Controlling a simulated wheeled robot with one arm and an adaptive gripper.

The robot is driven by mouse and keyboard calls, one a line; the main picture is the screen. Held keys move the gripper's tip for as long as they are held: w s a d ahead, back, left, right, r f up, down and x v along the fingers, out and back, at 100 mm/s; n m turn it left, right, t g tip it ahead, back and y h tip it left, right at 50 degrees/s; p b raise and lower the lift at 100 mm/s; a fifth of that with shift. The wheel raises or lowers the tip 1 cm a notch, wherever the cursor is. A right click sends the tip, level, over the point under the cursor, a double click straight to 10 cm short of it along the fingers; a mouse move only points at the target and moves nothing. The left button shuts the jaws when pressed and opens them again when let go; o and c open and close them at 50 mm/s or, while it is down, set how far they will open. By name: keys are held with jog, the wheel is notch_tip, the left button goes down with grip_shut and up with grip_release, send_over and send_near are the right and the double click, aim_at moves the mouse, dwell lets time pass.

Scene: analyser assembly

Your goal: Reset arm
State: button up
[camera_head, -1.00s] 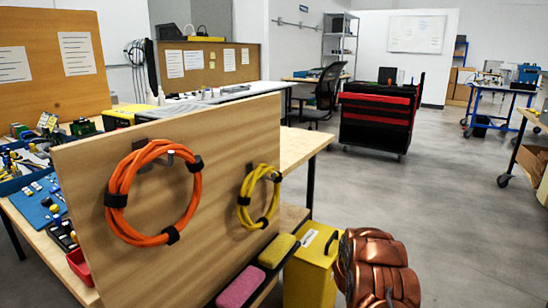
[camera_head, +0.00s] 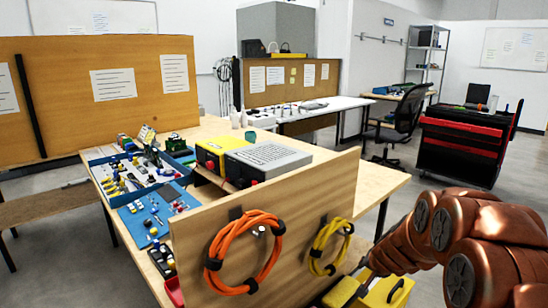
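My copper-coloured arm fills the lower right of the head view and reaches left toward the end of the wooden panel (camera_head: 300,225). Its narrow, dark far end, which seems to be my gripper (camera_head: 368,272), is small and partly hidden, just above the yellow case (camera_head: 390,292). I cannot make out the fingers, whether they are open or shut, or whether they touch the case or hold anything. An orange cable coil (camera_head: 243,250) and a yellow cable coil (camera_head: 330,246) hang on the panel, left of my arm.
Behind the panel, the workbench (camera_head: 215,130) carries a blue parts tray (camera_head: 112,193), a yellow-and-grey box (camera_head: 265,160) and loose parts. A red-and-black cart (camera_head: 462,145) and an office chair (camera_head: 402,125) stand farther back. Open grey floor (camera_head: 425,188) lies between bench and cart.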

jog(key=s+a+r+n+g+y+p, duration=0.1)
jog(key=s+a+r+n+g+p, duration=0.2)
jog(key=s+a+r, duration=0.45)
jog(key=s+a+r+n+g+y+p, duration=0.1)
jog(key=s+a+r+n+y+p, duration=0.1)
jog(key=s+a+r+p, duration=0.75)
jog(key=s+d+r+n+g+p, duration=0.1)
jog(key=s+d+r+g, duration=0.1)
jog(key=s, duration=0.7)
jog(key=s+d+r+g+h+p, duration=0.1)
jog(key=s+r, duration=0.3)
jog(key=s, duration=0.6)
jog(key=s+d+r+n+g+h+p, duration=0.1)
jog(key=s+d+r+g+p, duration=0.1)
jog(key=s, duration=0.7)
jog(key=shift+s+d+r+n+g, duration=0.35)
jog(key=shift+d+r, duration=0.15)
jog(key=shift+d, duration=0.45)
